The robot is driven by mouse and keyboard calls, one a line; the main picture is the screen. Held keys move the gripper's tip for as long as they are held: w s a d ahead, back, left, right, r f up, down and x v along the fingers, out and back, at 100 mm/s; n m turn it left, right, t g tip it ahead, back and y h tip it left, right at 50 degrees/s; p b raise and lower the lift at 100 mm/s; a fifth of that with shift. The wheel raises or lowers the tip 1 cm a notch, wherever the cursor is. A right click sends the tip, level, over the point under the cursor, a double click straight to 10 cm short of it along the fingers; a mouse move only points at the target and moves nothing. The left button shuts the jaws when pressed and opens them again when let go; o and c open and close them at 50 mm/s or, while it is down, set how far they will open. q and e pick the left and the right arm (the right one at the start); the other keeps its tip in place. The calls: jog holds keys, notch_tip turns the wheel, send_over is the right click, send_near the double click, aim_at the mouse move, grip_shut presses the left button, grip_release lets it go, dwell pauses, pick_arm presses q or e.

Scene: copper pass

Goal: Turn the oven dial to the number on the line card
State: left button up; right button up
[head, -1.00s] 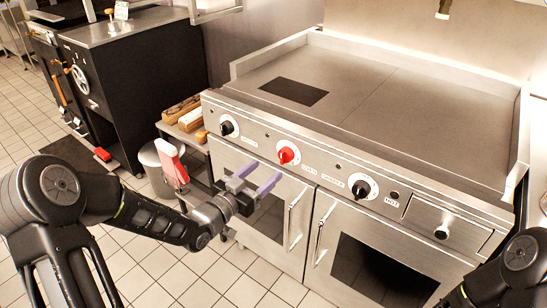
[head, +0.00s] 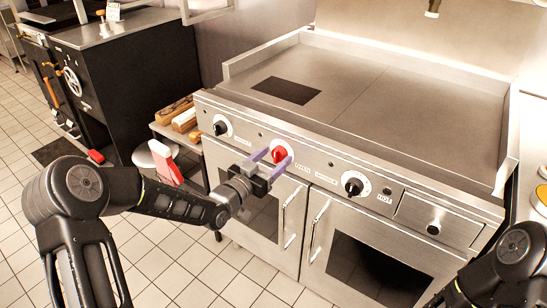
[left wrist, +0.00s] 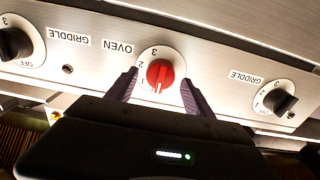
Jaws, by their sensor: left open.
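The red oven dial (head: 280,155) is on the range's front panel, between two black griddle dials. In the left wrist view the oven dial (left wrist: 160,76) has a pale pointer line towards the picture's bottom. The marks 1, 2 and 3 run up the left side to the top of its white plate; its lower part is hidden. My left gripper (head: 269,163) is open, its purple fingers on either side of the dial; I cannot tell whether they touch it. A small white card (head: 113,12) stands on the dark unit; its print is too small to read. My right gripper is out of view.
Black griddle dials (head: 220,128) and (head: 353,184) flank the oven dial. Oven door handles (head: 284,220) stick out below the panel. A side shelf with blocks (head: 184,121) stands left of the range. The tiled floor in front is open.

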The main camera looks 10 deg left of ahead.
pick_arm(q)
jog(key=shift+w, duration=0.2)
jog(key=shift+c, duration=0.3)
grip_shut()
dwell(0.3)
